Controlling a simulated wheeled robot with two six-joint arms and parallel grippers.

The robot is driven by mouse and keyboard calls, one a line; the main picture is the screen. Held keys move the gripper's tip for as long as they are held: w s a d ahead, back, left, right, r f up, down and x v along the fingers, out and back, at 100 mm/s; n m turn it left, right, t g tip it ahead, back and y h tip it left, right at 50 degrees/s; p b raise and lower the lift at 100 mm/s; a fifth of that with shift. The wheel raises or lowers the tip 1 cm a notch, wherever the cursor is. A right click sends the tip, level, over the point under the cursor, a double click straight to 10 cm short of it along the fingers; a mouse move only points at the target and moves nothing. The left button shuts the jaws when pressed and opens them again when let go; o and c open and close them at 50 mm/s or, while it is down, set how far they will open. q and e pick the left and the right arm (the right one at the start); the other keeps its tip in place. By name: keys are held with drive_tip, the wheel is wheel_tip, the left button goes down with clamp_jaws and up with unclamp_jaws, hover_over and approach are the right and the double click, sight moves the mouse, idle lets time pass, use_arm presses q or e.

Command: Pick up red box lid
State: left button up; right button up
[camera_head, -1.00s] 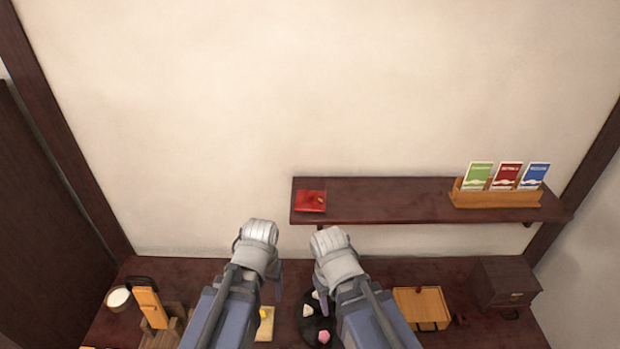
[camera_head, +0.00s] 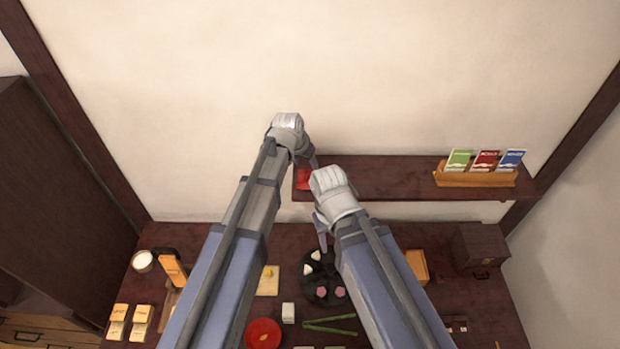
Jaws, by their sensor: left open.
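The red box lid (camera_head: 302,179) lies at the left end of the wall shelf. Part of it is hidden behind my grippers and wrists. My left gripper (camera_head: 314,162) is open and empty, with its fingers just above and beside the lid. I cannot tell whether they touch it. My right gripper (camera_head: 321,238) hangs lower, in front of the shelf and above the table. Its fingers are mostly hidden by its wrist, so its opening is unclear.
The dark shelf (camera_head: 390,180) carries a wooden rack (camera_head: 475,178) of cards at its right. Below, the table (camera_head: 200,238) holds a dark round tray (camera_head: 310,287), a red round dish (camera_head: 263,333), a dark box (camera_head: 481,247) and a white cup (camera_head: 143,261).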

sight(310, 174)
use_arm(q)
drive_tip(key=shift+b+x, duration=3.7)
drive_tip(key=shift+x, duration=0.3)
drive_tip(key=shift+s+a, duration=0.1)
drive_tip(key=shift+s, duration=0.05)
drive_tip(key=shift+c, duration=0.4)
clamp_jaws()
